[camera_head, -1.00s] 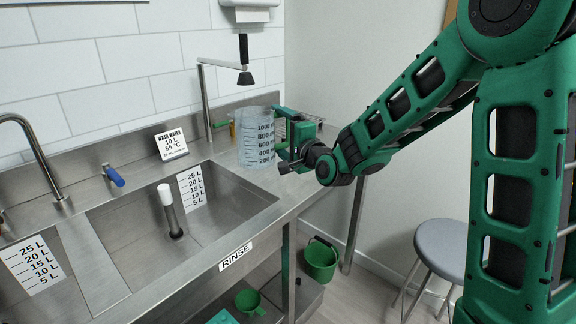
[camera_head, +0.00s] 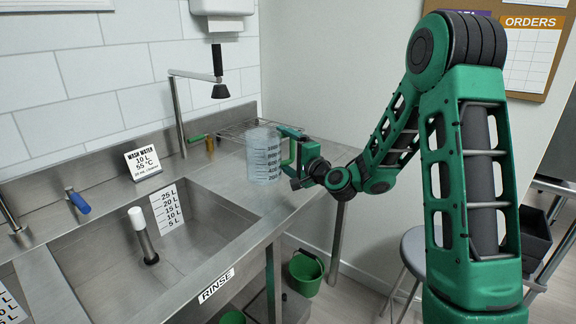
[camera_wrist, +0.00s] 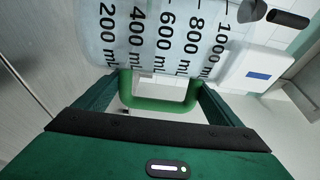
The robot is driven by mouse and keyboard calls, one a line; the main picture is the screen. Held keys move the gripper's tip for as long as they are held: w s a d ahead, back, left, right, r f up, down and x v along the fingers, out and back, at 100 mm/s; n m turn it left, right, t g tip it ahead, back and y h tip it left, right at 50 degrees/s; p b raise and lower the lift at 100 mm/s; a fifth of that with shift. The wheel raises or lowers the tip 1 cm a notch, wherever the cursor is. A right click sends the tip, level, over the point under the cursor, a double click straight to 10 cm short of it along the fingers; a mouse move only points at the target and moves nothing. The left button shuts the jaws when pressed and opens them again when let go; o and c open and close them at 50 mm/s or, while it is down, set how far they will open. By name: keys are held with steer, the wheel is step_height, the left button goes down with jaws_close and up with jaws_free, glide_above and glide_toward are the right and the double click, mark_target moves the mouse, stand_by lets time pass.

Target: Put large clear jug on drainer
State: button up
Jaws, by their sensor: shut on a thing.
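The large clear jug (camera_head: 263,155) has dark volume markings and stands upright at the right of the rinse basin, in front of the wire drainer. I cannot tell whether its base touches the steel counter. My gripper (camera_head: 291,148) is shut on the jug's green handle, on the jug's right side. In the wrist view the jug (camera_wrist: 155,35) fills the top, with the green handle (camera_wrist: 158,104) between my fingers. The drainer (camera_head: 233,131) is a wire rack at the back right corner of the counter, partly hidden by the jug.
The rinse basin (camera_head: 190,235) with a white-topped standpipe (camera_head: 142,235) lies left of the jug. A spray tap (camera_head: 218,88) hangs above the counter's back. A grey stool (camera_head: 415,252) and green bucket (camera_head: 306,270) are below.

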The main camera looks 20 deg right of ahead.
mark_target(290, 162)
steer(key=shift+w+d+f, duration=0.25)
steer(key=shift+d+f, duration=0.4)
steer(key=shift+d, duration=0.25)
steer(key=shift+f, duration=1.9)
steer(key=shift+f, duration=0.15)
steer(key=o, duration=1.5)
steer(key=shift+c, duration=0.2)
steer(key=shift+s, duration=0.1)
steer(key=v, duration=1.1)
steer(key=shift+s+d, duration=0.15)
steer(key=shift+s, duration=0.15)
